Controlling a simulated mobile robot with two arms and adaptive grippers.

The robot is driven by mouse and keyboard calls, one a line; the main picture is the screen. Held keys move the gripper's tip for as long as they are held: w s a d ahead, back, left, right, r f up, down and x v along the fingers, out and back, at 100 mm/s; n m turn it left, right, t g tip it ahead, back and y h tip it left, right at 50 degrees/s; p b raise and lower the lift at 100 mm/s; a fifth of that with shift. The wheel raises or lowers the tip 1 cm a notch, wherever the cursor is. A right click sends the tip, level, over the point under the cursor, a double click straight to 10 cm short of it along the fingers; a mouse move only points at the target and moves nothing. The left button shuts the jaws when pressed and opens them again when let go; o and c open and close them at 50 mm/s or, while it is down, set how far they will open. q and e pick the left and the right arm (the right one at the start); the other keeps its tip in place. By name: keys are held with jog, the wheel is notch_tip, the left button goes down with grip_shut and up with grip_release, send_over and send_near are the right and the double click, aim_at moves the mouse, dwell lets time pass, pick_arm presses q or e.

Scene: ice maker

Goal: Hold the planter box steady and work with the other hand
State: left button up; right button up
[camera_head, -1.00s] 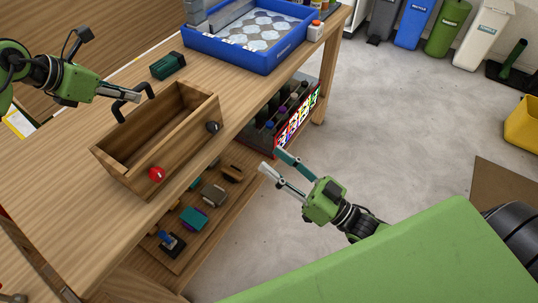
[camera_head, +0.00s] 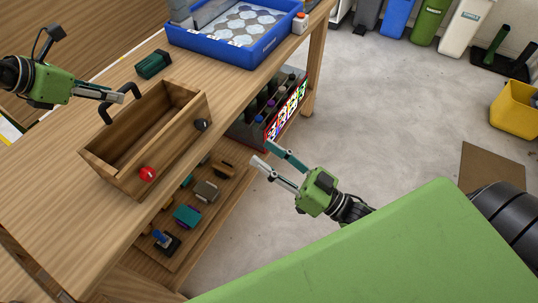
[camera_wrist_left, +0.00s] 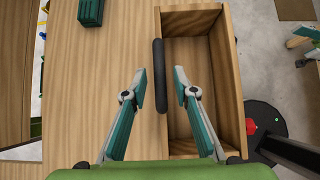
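The wooden planter box (camera_head: 174,153) sits on the workbench, open at the top and empty. A black handle (camera_head: 106,113) runs along its left side, and a red knob (camera_head: 148,174) and a black knob (camera_head: 201,125) show on the other side. My left gripper (camera_head: 121,97) is above the handle. In the left wrist view, its fingers (camera_wrist_left: 160,73) are spread, with the black handle (camera_wrist_left: 160,95) between them and a gap on each side. The box's wall (camera_wrist_left: 228,80) shows right of them. My right gripper (camera_head: 261,151) is open and empty, beside the bench.
A green block (camera_head: 153,64) lies on the workbench (camera_head: 60,185) behind the box. A blue tray (camera_head: 232,48) stands at the back. A lower shelf (camera_head: 205,230) holds several small parts. A bottle rack (camera_head: 262,120) is under the bench.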

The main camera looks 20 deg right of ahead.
pick_arm(q)
jog(key=p+v, duration=0.1)
jog(key=v, duration=0.5)
jog(key=shift+p, duration=0.4)
jog(key=o, duration=0.6)
jog(key=v, duration=1.2)
